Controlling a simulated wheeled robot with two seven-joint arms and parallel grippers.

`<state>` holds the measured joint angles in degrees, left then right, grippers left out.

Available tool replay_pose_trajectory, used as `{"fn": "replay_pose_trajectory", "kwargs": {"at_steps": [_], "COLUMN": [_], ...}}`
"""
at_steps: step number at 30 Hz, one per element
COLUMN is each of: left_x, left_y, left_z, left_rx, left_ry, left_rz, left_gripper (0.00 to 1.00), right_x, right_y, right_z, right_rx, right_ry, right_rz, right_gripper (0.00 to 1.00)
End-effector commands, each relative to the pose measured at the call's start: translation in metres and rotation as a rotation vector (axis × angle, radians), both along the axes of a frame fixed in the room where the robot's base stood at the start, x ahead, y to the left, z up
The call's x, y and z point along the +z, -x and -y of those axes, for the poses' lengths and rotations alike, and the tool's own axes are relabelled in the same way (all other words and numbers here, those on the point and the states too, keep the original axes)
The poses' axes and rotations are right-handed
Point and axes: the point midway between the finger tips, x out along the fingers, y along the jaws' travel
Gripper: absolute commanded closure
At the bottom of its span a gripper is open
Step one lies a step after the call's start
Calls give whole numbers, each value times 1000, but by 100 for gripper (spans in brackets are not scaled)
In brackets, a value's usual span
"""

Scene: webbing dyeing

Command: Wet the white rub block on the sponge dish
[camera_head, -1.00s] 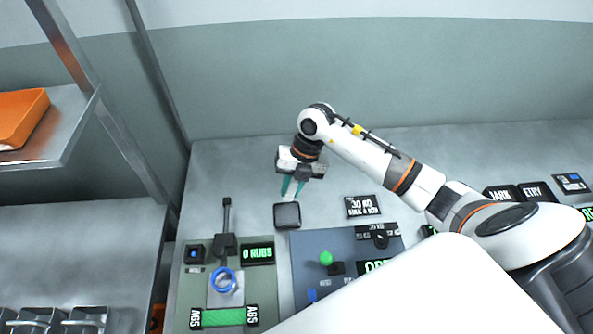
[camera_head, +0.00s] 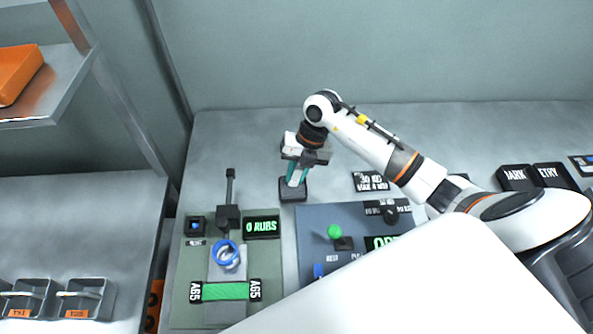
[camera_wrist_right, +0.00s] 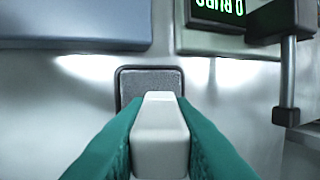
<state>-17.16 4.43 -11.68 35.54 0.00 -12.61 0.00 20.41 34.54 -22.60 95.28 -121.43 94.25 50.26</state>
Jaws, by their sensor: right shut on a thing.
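The sponge dish (camera_head: 293,195) is a small dark square dish with a grey pad, on the bench behind the panels. It also shows in the right wrist view (camera_wrist_right: 150,78). My right gripper (camera_head: 297,180) points down at the dish, its green fingertips at the dish's far part. In the right wrist view the green fingers are shut on the white rub block (camera_wrist_right: 160,138), whose far end overlaps the dish in the picture. I cannot tell whether the block touches the pad. The left gripper is not in view.
A green-grey panel with a blue ring (camera_head: 226,254), green webbing (camera_head: 225,291) and a "0 RUBS" display (camera_head: 262,227) lies in front to the left. A blue panel (camera_head: 315,218) with a green knob (camera_head: 334,232) lies in front to the right.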

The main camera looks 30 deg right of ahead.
Motion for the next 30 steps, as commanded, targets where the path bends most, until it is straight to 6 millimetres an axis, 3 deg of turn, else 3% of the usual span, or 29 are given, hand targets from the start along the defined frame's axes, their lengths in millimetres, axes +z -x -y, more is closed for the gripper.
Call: {"fn": "replay_pose_trajectory", "kwargs": {"at_steps": [30], "left_x": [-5], "left_y": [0], "left_z": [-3], "left_rx": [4], "left_ry": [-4], "left_rz": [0], "left_gripper": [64], "right_x": [-7], "right_y": [0], "right_z": [0], "right_rx": [0], "right_ry": [0], "right_rz": [1], "right_gripper": [100]}}
